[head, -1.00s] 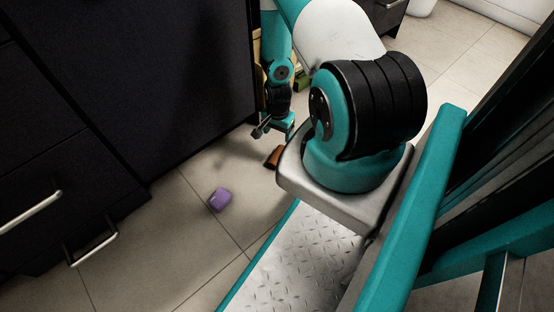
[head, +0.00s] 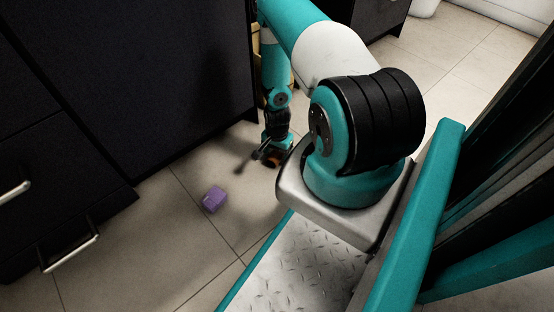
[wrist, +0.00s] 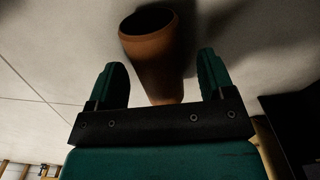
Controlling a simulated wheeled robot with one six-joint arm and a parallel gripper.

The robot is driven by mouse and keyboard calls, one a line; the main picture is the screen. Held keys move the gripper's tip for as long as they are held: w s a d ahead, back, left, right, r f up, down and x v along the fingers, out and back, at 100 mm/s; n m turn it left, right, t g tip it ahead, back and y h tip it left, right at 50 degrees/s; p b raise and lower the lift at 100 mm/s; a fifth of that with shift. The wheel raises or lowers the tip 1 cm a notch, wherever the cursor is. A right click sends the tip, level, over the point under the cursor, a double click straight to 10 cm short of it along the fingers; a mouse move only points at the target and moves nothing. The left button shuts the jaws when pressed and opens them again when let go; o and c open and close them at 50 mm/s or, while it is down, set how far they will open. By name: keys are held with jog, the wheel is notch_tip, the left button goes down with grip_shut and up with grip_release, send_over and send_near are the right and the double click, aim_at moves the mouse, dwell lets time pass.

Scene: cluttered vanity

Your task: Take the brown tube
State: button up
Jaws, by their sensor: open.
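The brown tube (wrist: 152,58) lies on the floor in the wrist view, its dark open end away from my gripper and its narrower end toward the palm. My gripper (wrist: 162,72) is open, with one finger on each side of the tube in the picture and visible gaps on both sides. I cannot tell how far the fingers are above the floor. In the head view, my gripper (head: 250,162) is low beside the base, and a bit of the tube (head: 273,160) shows next to it, mostly hidden by the gripper and arm.
A purple block (head: 214,199) lies on the tiled floor left of my gripper. The dark cabinet (head: 150,90) with metal-handled drawers stands along the left and back. The floor between the cabinet and my base is otherwise clear.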

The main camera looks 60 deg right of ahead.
jog(key=shift+f, duration=0.7)
jog(key=shift+r, duration=0.1)
jog(key=c, duration=1)
jog(key=shift+o, duration=0.2)
jog(key=shift+r, duration=0.1)
